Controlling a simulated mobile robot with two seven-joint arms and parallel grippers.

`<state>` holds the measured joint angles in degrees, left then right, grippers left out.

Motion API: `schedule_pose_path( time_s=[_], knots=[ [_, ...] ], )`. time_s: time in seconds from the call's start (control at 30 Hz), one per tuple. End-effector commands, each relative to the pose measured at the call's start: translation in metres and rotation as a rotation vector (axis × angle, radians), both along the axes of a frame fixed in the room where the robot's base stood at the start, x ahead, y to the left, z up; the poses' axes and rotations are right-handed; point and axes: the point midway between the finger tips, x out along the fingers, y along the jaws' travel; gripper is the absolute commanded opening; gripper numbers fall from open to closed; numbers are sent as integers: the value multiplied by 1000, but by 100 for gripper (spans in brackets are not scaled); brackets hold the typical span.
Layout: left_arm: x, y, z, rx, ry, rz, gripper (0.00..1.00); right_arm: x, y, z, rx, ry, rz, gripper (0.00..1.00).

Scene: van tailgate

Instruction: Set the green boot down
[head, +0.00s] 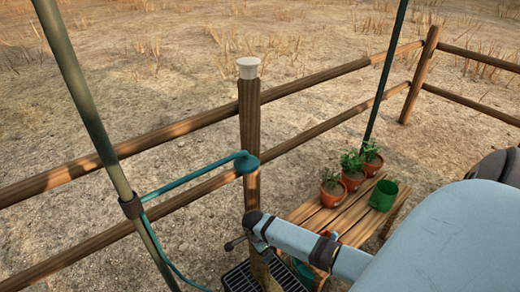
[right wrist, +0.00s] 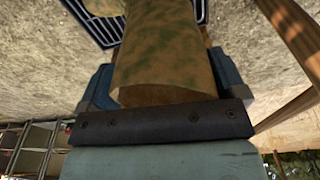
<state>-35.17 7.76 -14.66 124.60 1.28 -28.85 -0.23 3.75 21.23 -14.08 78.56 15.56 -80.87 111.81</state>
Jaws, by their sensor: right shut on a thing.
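The green boot (right wrist: 165,50) is mottled olive and brown and fills the middle of the right wrist view; only part of it shows. My right gripper (right wrist: 158,75) is shut on it, with a blue-grey finger on each side. In the head view the boot (head: 266,272) hangs below my right wrist, partly hidden by it. A black slatted tray (head: 238,281) lies beneath and around it there, and it also shows at the top of the right wrist view (right wrist: 93,22). I cannot tell whether the boot touches the tray. My left gripper is not in view.
A wooden fence post (head: 250,120) with a pale cap stands just behind the tray, with a teal hose (head: 195,175) reaching it. Bare ground lies left.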

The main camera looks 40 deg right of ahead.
Motion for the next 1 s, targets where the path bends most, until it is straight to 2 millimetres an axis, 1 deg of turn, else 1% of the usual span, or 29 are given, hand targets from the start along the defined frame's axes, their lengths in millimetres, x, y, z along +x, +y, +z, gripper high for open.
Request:
schedule_pose_path(
  time_s=[0.17, 0.2, 0.43, 0.57, 0.67, 0.8, 1.0],
  knots=[
    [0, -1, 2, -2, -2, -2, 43, 1, 0, 0, -1, -4, 0, 40],
    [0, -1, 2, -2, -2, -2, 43, 0, 0, 0, -1, -3, 0, 99],
    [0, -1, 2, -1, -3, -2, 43, 0, 0, 1, -1, -3, 0, 100],
    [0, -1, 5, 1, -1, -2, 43, 0, 1, 11, 1, -2, 0, 100],
    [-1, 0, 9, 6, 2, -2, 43, 1, 3, 28, 1, -3, 0, 100],
    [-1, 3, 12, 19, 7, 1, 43, 2, 7, 59, 1, -5, 2, 100],
    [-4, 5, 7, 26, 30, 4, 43, 3, 11, 97, 1, -3, 0, 100]
  ],
)
